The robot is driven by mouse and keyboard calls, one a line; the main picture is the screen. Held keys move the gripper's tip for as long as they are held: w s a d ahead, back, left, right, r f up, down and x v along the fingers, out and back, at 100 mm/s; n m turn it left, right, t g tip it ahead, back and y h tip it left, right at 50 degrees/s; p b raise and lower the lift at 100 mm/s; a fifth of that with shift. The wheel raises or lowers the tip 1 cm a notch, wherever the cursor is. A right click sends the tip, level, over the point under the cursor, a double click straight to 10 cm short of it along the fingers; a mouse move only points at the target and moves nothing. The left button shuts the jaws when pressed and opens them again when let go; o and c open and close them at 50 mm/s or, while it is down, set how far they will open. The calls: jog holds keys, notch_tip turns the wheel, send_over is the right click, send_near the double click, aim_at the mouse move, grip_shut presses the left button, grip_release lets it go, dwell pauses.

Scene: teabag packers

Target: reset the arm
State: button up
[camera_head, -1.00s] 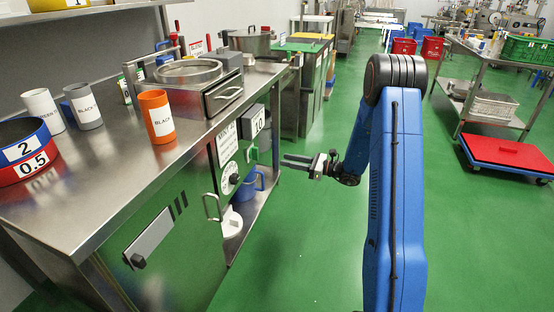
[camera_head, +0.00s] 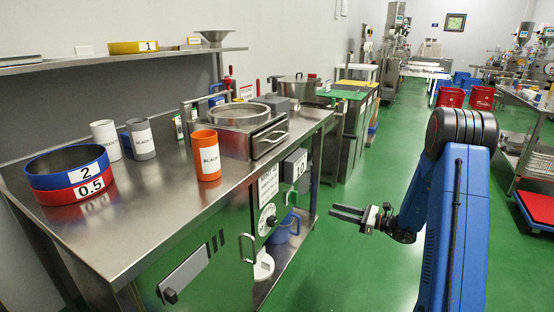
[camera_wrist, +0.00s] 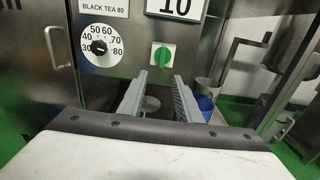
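My gripper (camera_head: 357,216) is at the end of my blue arm, out over the green floor to the right of the steel counter, below its top. In the wrist view its two grey fingers (camera_wrist: 158,100) stand apart with nothing between them. Beyond them are a dial (camera_wrist: 100,46) numbered up to 80 and a green switch (camera_wrist: 163,56) on the machine's front. The gripper touches nothing that I can see.
The steel counter (camera_head: 130,215) holds an orange canister (camera_head: 206,156), a grey canister (camera_head: 141,139), a white canister (camera_head: 106,140) and stacked blue and red rings (camera_head: 68,176). A blue jug (camera_head: 287,228) stands on its lower shelf. The green floor (camera_head: 335,270) around my gripper is clear.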

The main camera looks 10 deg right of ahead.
jog(key=s+a+r+n+g+h, duration=0.2)
jog(key=s+a+r+n+g, duration=0.45)
jog(key=s, duration=0.55)
jog(key=s+a+r+n+g+h, duration=0.25)
jog(key=s+a+r+n, duration=0.4)
jog(key=s+a, duration=0.35)
jog(key=s+d+r+n+t+h, duration=0.1)
jog(key=s+d+n+h, duration=0.2)
jog(key=s, duration=0.5)
jog(key=s+d+r+n+t+h, duration=0.1)
jog(key=s+d+n+h, duration=0.2)
jog(key=s+n, duration=0.2)
jog(key=s+d+r+n+t+h, duration=0.1)
jog(key=s+d+n+h, duration=0.2)
jog(key=s, duration=0.8)
jog(key=shift+d+r+n+t+h, duration=0.2)
jog(key=shift+r+n+t+h, duration=0.1)
jog(key=shift+n+h, duration=0.3)
